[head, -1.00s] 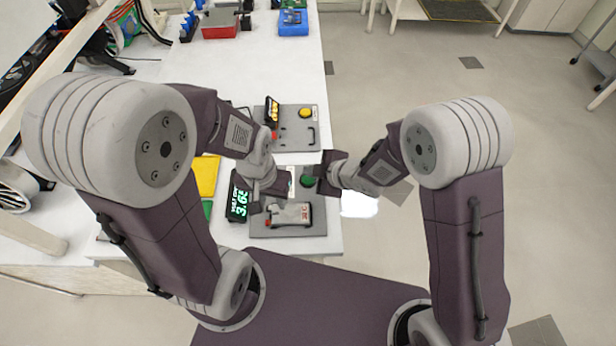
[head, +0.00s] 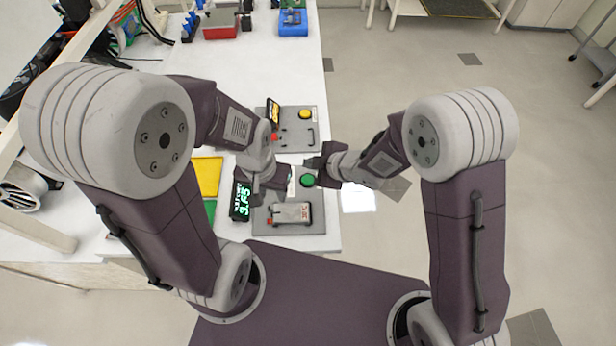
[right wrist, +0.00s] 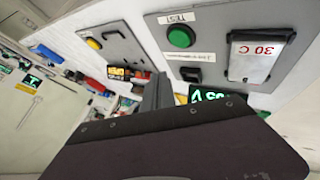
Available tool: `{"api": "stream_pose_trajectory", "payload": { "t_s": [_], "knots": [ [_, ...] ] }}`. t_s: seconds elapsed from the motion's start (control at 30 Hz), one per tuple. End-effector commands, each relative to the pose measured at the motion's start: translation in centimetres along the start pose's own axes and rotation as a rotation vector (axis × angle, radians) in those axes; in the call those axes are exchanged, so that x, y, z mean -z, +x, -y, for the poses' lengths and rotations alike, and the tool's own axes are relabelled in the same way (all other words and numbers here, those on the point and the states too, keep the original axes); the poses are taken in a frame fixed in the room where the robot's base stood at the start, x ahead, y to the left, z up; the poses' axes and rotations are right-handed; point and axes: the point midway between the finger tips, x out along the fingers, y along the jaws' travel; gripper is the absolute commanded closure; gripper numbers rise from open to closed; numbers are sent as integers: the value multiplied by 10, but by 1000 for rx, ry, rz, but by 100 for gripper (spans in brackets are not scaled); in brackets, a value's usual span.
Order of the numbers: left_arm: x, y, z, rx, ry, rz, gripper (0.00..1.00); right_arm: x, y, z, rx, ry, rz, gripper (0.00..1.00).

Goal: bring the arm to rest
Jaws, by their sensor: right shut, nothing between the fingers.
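My right gripper (head: 311,163) is shut and empty, above the bench's right edge between two grey panels. Its dark finger also shows in the right wrist view (right wrist: 156,95). The near grey panel (head: 262,222) bears a green button (head: 307,181) and a light block marked 30 C (right wrist: 258,55). A rocker switch (right wrist: 191,74) sits beside the green button.
The far grey panel (head: 303,128) carries a yellow button (head: 305,114). A yellow mat (head: 207,176) lies left of my left gripper. Red (head: 219,27) and blue bins (head: 293,23) stand at the back.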

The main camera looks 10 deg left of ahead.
Motion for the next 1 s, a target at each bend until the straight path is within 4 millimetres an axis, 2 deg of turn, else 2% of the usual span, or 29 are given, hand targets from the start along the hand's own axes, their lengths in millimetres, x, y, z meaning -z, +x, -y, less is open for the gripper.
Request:
{"api": "stream_pose_trajectory", "payload": {
  "t_s": [0.27,0.37,0.47,0.5,0.57,0.6,0.67,0.7,0.73,0.8,0.9,1.0],
  "knots": [
    [0,0,0,0,0,0,64,-1,0,-1,-2,2,2,100],
    [0,0,0,0,0,0,64,-14,-12,-24,-52,28,17,100],
    [0,0,0,0,0,0,64,-38,-56,-78,-195,91,53,100],
    [0,0,0,0,0,0,64,-60,-82,-95,-255,159,106,100],
    [0,0,0,0,0,0,64,-100,-123,-106,-328,313,213,100],
    [0,0,0,0,0,0,64,-126,-150,-102,-361,447,291,100],
    [0,0,0,0,0,0,64,-162,-188,-81,-394,682,407,100],
    [0,0,0,0,0,0,64,-180,-208,-58,-400,856,478,100],
    [0,0,0,0,0,0,64,-188,-220,-37,-394,984,526,100],
    [0,0,0,0,0,0,64,-193,-236,14,-349,1253,620,100],
    [0,0,0,0,0,0,64,-183,-241,69,-252,1503,724,100],
    [0,0,0,0,0,0,64,-174,-244,98,-193,1650,792,100]
  ]
}}
